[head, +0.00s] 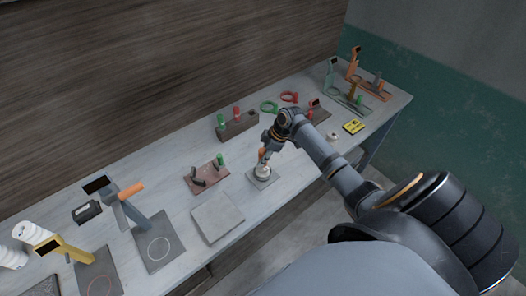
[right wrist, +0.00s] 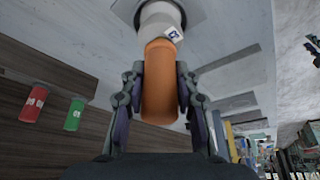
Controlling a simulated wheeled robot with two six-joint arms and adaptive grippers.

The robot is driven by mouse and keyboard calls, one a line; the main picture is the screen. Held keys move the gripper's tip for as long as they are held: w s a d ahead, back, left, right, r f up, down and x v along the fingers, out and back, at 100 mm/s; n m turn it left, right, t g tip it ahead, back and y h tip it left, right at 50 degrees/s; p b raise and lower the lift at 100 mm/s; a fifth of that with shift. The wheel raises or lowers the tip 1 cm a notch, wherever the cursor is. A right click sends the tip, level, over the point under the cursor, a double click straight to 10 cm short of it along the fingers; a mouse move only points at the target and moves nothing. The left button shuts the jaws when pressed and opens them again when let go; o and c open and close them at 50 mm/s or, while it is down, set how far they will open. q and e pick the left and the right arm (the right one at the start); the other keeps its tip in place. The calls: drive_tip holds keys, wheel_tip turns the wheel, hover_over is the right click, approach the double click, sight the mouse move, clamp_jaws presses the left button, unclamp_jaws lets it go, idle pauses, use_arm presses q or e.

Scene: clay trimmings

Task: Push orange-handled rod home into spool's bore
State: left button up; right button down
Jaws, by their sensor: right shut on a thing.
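My right gripper (head: 264,151) is over a white spool (head: 262,171) that stands on a small grey plate (head: 250,175). It is shut on the orange handle (head: 261,154) of the rod, just above the spool. In the right wrist view the orange handle (right wrist: 161,88) sits between the two fingers of the gripper (right wrist: 160,76), in line with the white spool (right wrist: 155,14). The spool carries a small label. The rod's shaft and the bore are hidden, so I cannot tell how deep the rod sits. My left gripper is not in view.
A reddish plate (head: 207,178) with small dark parts lies left of the spool. A bare grey slab (head: 217,217) lies in front. A dark block (head: 238,126) with green and red handles stands behind. A yellow box (head: 353,127) lies at right.

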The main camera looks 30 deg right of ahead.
sight(263, 150)
drive_tip(key=shift+f, duration=0.65)
idle(1.7)
drive_tip(key=shift+s+f, duration=0.25)
idle(2.0)
drive_tip(key=shift+p, duration=0.3)
drive_tip(key=r+p, duration=0.3)
drive_tip(key=shift+w+r, duration=0.2)
drive_tip(key=shift+r, duration=0.2)
drive_tip(key=shift+w+r, duration=0.1)
drive_tip(key=shift+r, duration=3.8)
